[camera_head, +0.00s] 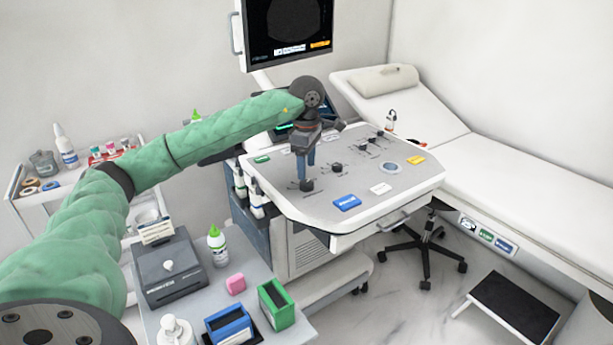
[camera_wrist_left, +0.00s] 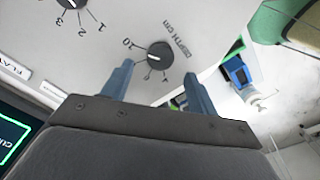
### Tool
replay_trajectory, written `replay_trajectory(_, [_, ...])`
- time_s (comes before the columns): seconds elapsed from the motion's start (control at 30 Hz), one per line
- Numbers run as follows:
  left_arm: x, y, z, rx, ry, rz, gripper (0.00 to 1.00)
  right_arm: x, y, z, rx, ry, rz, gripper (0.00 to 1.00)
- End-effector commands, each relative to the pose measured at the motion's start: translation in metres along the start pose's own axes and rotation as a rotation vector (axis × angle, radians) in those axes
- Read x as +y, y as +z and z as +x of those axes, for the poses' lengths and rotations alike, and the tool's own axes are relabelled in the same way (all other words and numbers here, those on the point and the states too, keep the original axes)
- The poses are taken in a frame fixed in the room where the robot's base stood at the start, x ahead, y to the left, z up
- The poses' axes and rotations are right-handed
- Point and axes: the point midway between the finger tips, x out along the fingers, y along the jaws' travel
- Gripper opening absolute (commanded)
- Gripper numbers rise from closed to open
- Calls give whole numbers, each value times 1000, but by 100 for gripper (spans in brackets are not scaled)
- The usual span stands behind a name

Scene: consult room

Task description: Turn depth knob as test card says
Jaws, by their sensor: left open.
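The depth knob (camera_wrist_left: 160,55) is black and round, with "DEPTH cm" and a number scale printed beside it in the left wrist view. Its white mark points roughly left, near the side where "10" is printed; the exact setting is hard to read. In the head view the knob (camera_head: 306,185) sits at the near left of the grey console panel (camera_head: 300,205). My left gripper (camera_head: 306,169) points down just above it. Its open blue fingers (camera_wrist_left: 158,70) lie either side of the knob in the wrist view, without visible contact. A small white card (camera_head: 157,231) stands on the left; its text is unreadable.
Other knobs (camera_head: 337,169) and blue (camera_head: 347,203) and yellow blocks share the panel. A screen (camera_head: 288,28) rises behind it. A side table with a dark box (camera_head: 170,268), green bottle (camera_head: 216,246) and bins is at lower left. An exam couch (camera_head: 500,165) is right.

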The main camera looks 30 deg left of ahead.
Motion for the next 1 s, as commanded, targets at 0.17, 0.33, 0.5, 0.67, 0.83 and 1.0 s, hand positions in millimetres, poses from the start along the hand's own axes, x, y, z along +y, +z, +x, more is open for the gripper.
replay_trajectory(0.17, [0, 0, -21, 0, 1, 0, 59, 2, 7, 8, 3, 2, 1, 36])
replay_trajectory(0.33, [0, 0, -28, 0, 0, -1, 59, 2, 6, 9, 13, 2, 1, 36])
replay_trajectory(0.5, [0, 0, -29, 0, 0, -1, 59, 2, 5, 9, 13, 2, 1, 36])
replay_trajectory(0.67, [0, 0, -29, 0, 0, -1, 59, 2, 5, 8, 13, 2, 0, 36])
replay_trajectory(0.83, [0, 0, -29, 0, 0, -1, 59, 3, 5, 8, 12, 3, 0, 36])
replay_trajectory(1.0, [0, 0, -28, 0, 0, 0, 59, 4, 5, 8, 12, 4, -1, 36])
